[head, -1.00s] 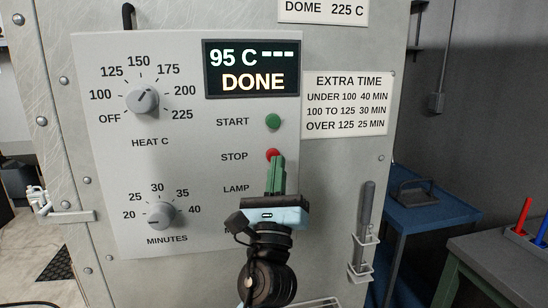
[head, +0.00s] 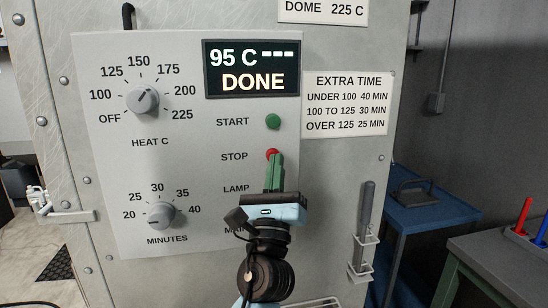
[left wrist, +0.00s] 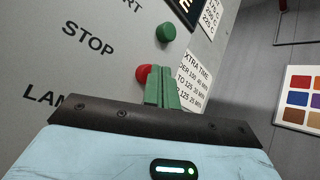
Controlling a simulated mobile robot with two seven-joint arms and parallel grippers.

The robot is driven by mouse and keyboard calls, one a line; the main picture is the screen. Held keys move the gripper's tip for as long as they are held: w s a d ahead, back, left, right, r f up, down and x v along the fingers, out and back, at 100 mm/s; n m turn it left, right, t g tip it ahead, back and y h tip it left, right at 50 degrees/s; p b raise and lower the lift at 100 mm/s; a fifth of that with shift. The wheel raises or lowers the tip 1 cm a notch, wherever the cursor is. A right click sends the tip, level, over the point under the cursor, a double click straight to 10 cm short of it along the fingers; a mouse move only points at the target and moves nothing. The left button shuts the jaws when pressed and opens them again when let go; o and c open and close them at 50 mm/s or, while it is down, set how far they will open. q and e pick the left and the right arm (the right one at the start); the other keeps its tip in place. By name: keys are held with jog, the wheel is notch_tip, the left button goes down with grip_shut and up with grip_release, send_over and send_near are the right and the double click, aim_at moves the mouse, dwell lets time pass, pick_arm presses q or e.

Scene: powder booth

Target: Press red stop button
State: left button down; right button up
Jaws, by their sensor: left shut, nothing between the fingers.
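The red stop button (head: 272,154) sits on the grey control panel (head: 205,225), right of the word STOP and below the green start button (head: 273,121). My left gripper (head: 275,158) is shut and empty, its green fingertips in front of the lower part of the stop button. In the left wrist view the stop button (left wrist: 143,75) shows just left of the green fingertips (left wrist: 161,70), which cover part of it. I cannot tell whether the fingertips touch the button. The display (head: 251,68) reads 95 C and DONE. My right gripper is not in view.
A heat knob (head: 142,100) and a minutes knob (head: 161,215) are on the panel's left. A dark-handled tool (head: 365,210) hangs in a bracket right of the panel. A blue table (head: 430,212) and a grey bench (head: 505,262) stand at the right.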

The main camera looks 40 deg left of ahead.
pick_arm(q)
jog(key=shift+w+a, duration=0.1)
jog(key=shift+a, duration=0.05)
jog(key=shift+w+a, duration=0.1)
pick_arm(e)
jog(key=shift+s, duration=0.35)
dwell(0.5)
pick_arm(q)
jog(key=shift+s+d, duration=0.6)
jog(key=shift+d, duration=0.05)
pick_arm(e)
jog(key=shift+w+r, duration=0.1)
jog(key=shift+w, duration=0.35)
pick_arm(q)
jog(key=s+d, duration=0.3)
jog(key=shift+s+d, duration=0.1)
jog(key=shift+d, duration=0.3)
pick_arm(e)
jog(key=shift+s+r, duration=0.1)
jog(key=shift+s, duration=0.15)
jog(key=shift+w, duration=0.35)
